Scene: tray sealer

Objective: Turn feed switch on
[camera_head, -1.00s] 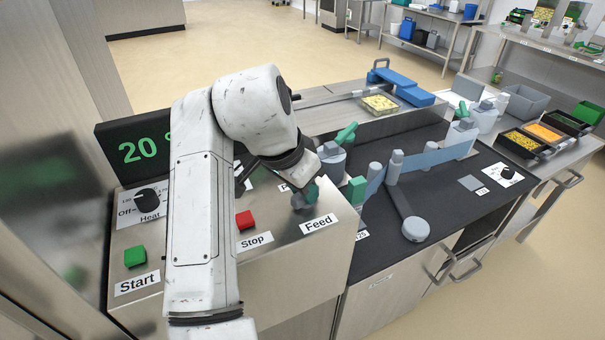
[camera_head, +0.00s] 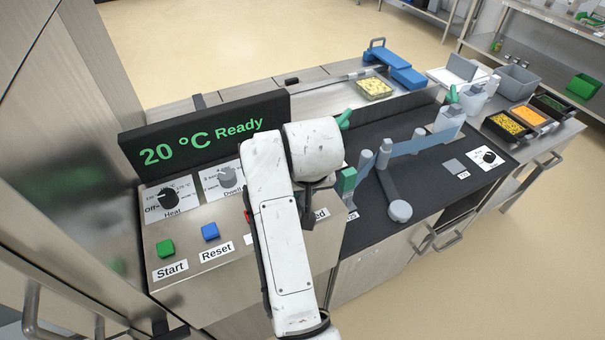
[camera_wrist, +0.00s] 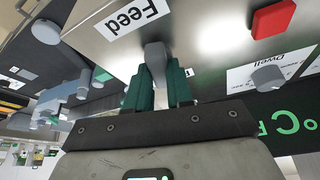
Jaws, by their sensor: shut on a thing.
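The feed switch (camera_wrist: 155,54) is a grey lever-like knob on the steel control panel, beside the white Feed label (camera_wrist: 134,17) in the wrist view. My gripper (camera_wrist: 160,76) has green fingers, one on each side of the knob, and is shut on it. In the head view my white arm hides the switch and the gripper fingers. Only the end of the Feed label (camera_head: 320,214) shows there, to the right of the arm.
The panel also carries a green Start button (camera_head: 166,248), a blue Reset button (camera_head: 210,231), a Heat knob (camera_head: 168,198) and a Dwell knob (camera_head: 228,177). The red button (camera_wrist: 273,18) is near my gripper. A display (camera_head: 205,140) reads 20 °C Ready.

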